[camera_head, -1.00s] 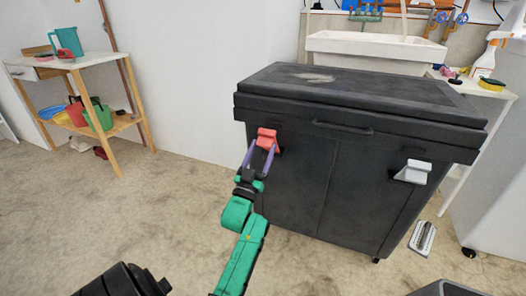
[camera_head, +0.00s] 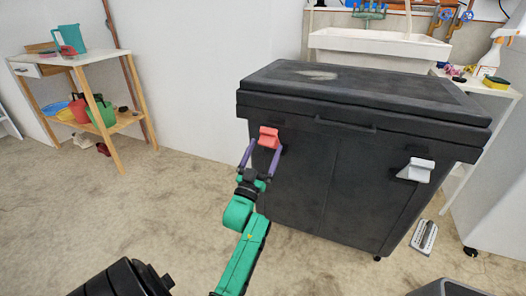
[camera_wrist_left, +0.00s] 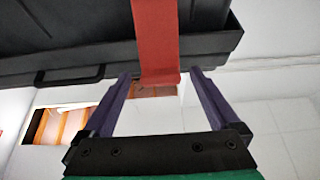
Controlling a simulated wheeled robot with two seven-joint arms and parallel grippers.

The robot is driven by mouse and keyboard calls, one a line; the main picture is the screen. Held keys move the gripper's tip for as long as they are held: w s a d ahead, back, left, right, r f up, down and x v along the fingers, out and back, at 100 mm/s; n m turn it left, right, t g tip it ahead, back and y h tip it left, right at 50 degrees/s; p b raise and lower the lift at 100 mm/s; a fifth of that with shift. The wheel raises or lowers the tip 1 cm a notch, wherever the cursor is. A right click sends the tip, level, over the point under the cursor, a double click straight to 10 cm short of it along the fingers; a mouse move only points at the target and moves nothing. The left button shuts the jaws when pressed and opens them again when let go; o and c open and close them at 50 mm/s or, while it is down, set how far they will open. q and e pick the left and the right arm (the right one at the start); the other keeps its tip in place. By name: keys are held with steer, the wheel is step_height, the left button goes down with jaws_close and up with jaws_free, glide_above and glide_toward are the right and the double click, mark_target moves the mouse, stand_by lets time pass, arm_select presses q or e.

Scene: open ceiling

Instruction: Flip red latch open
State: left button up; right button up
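The red latch (camera_head: 269,137) is on the upper left front of a black chest (camera_head: 300,180), just below its closed lid (camera_head: 370,90). My left gripper (camera_head: 261,149) is open, its two purple fingers spread wide just below and around the latch's lower end. In the left wrist view, the red latch (camera_wrist_left: 157,45) hangs down between the open fingertips of the left gripper (camera_wrist_left: 160,78), with a gap on both sides. I cannot tell whether either finger touches it. My right gripper is not in view.
A white latch (camera_head: 416,170) is on the chest's right front. A white sink (camera_head: 378,50) stands behind the chest. A wooden shelf (camera_head: 82,62) with buckets is at the far left. The floor (camera_head: 150,205) left of the chest is clear.

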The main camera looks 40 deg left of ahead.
arm_select(q)
steer(key=p+v, duration=0.2)
steer(key=v, duration=1.2)
steer(key=shift+s+d+f, duration=0.15)
steer(key=shift+s+f, duration=0.05)
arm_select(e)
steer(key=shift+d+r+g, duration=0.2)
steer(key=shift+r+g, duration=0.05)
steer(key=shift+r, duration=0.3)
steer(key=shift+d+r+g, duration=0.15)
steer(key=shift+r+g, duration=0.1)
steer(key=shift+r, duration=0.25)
